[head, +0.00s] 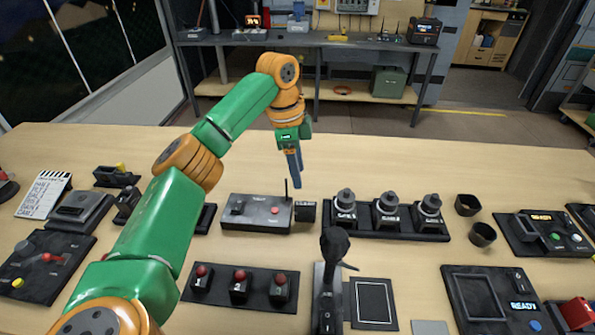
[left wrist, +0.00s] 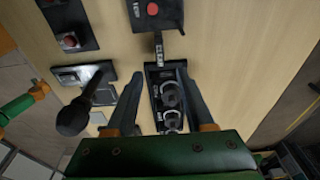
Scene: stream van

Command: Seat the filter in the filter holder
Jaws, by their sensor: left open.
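I cannot tell for sure which thing is the filter. A small plain grey square (head: 430,327) lies flat at the front edge, and two dark open rings (head: 467,205) (head: 482,234) stand to the right. The holder is not certain either: a flat dark frame (head: 372,303) lies beside the microphone stand, and a dark unit with a square recess (head: 472,298) is right of it. My left gripper (head: 295,168) points down above the table, behind the box with a red button. In the left wrist view its fingers (left wrist: 158,76) are apart and empty. My right gripper is not in view.
A three-knob panel (head: 385,222) shows below my fingers in the left wrist view (left wrist: 168,95). A tall black microphone (head: 335,245) stands at front centre. The red-button box (head: 258,212) and red-button panel (head: 240,285) lie left. The table's back strip is clear.

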